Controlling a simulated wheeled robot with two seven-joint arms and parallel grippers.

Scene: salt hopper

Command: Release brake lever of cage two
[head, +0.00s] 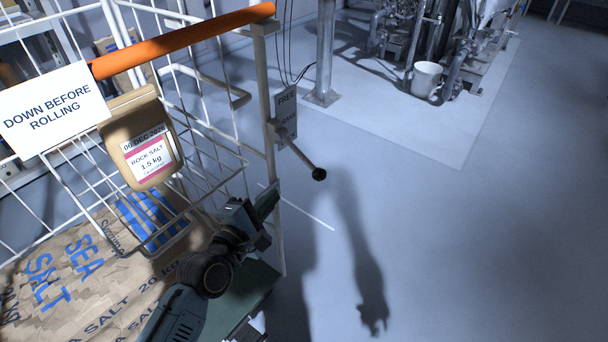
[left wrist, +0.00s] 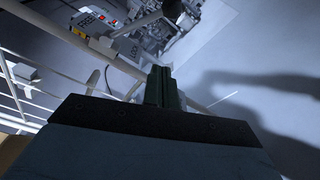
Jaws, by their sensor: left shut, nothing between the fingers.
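The brake lever (head: 302,157) is a thin rod with a black ball knob (head: 319,174). The plate is on the corner post of a white wire cage (head: 270,160) with an orange handle bar (head: 180,42). My left gripper (head: 270,199) is shut and empty, below and left of the knob, apart from it. In the left wrist view, the shut fingers (left wrist: 162,86) point toward the plate (left wrist: 92,22) and knob (left wrist: 172,8). No cage number is readable.
The cage holds sea salt sacks (head: 75,270) and a rock salt container (head: 140,140). A white sign (head: 52,108) reads DOWN BEFORE ROLLING. A metal post (head: 324,60), white bucket (head: 427,79) and machinery stand behind. The floor right of the lever is clear, with arm shadows.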

